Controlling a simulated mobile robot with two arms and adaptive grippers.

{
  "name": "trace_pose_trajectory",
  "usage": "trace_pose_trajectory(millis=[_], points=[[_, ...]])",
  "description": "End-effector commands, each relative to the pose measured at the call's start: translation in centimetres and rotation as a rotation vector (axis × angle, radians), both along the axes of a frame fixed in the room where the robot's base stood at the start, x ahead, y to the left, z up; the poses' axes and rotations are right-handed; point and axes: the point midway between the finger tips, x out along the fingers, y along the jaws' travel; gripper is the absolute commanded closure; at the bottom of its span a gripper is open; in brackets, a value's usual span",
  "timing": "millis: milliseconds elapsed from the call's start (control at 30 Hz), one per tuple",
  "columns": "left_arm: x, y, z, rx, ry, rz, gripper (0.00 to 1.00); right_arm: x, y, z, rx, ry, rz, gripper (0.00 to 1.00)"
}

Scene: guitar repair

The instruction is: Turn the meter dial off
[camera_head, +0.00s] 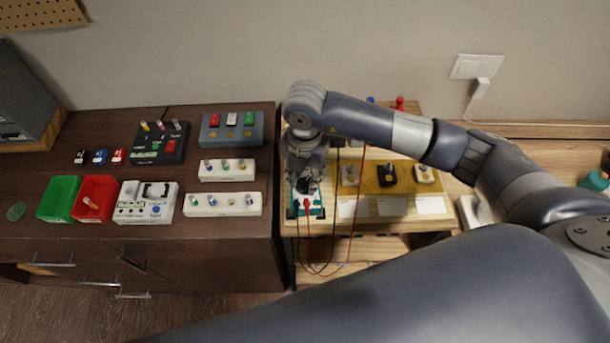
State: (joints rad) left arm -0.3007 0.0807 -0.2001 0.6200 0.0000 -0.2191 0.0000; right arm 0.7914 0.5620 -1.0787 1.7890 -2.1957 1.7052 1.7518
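The teal meter (315,210) lies near the front left corner of the light wooden bench. Red and black leads come out of its front end. Its dial is hidden under my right gripper (306,187). My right gripper points down over the meter's upper part, at or very close to its face; I cannot tell whether it touches. The fingers are dark and small here, so I cannot tell whether they are open or shut. My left gripper is not in view.
A yellow mat (400,187) with several small parts lies right of the meter, with white cards in front. The dark cabinet at left carries a green bin (58,199), a red bin (94,199), white racks (222,204) and a grey block (232,128). Leads hang over the bench's front edge.

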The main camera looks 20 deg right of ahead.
Motion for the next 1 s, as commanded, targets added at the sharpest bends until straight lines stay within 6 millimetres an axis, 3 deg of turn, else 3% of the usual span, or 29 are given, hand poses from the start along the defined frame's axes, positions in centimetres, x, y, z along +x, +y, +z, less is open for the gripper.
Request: trace_pose_trajectory(millis=[167, 633, 800, 1000], points=[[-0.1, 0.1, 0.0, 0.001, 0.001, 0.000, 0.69, 0.1, 0.0, 1.3, 0.002, -0.002, 0.000, 0.70], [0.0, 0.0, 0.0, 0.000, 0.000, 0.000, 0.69, 0.1, 0.0, 10.4, 0.002, -0.003, 0.001, 0.70], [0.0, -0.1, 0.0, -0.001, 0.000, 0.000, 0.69, 0.0, 0.0, 11.8, 0.001, -0.001, 0.000, 0.70], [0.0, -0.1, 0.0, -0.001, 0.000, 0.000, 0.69, 0.0, 0.0, 12.0, 0.000, 0.000, 0.000, 0.70]])
